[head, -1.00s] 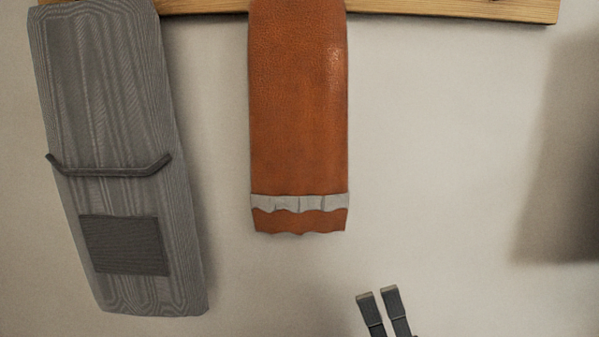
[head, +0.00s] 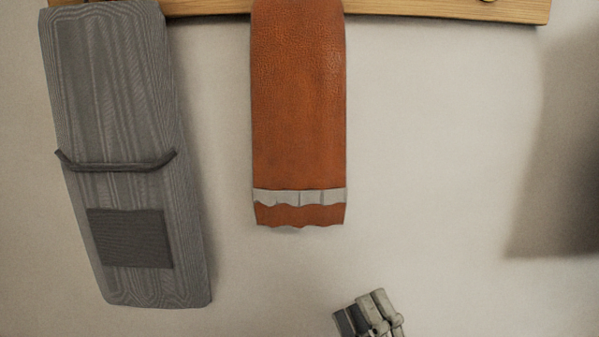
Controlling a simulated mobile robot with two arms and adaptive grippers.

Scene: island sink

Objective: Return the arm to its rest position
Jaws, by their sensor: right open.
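My right gripper (head: 370,308) shows at the bottom edge of the head view, right of the middle. Only its finger end is in the picture, seen at a slant; it is open, with nothing visible in it. The rest of that arm is cut off by the lower edge. The gripper is below and to the right of the hanging brown cloth and apart from it. My left gripper is not in view.
A wooden rail (head: 420,10) runs along the top of a pale wall. A brown leather-like cloth (head: 300,110) with a light band hangs from it. A grey cloth (head: 125,120) with a dark patch hangs at left. The wall at right is clear, with a dark shadow.

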